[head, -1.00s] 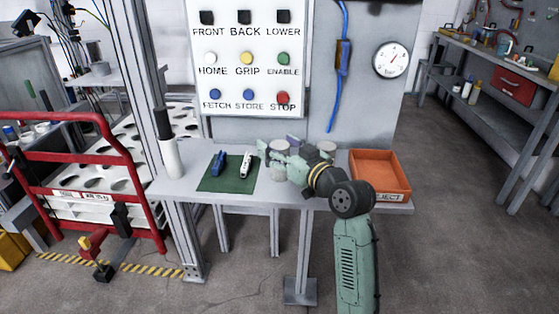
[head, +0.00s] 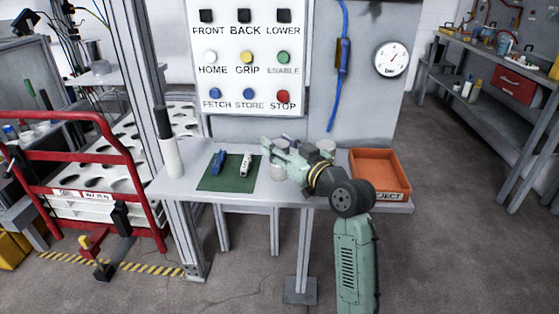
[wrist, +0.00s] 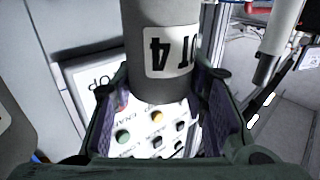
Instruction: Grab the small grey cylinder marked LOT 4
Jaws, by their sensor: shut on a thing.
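The small grey cylinder (wrist: 160,85) fills the top middle of the wrist view. A white label (wrist: 172,50) on it reads "T 4" in part; the rest of the mark is turned out of sight. My gripper (wrist: 165,110) is shut on this cylinder, with a purple-lined finger on each side of it. In the head view my gripper (head: 280,150) is over the middle of the grey bench. Its fingers and wrist hide part of the grey cylinders there, so I cannot tell from that view whether the held one touches the bench.
Another grey cylinder (head: 327,147) stands close behind my wrist. An orange reject tray (head: 399,183) is at the bench's right end. A green mat (head: 215,185) holds a blue and a white item. A white post with a black top (head: 170,158) stands at the left. A button panel (head: 247,110) rises behind.

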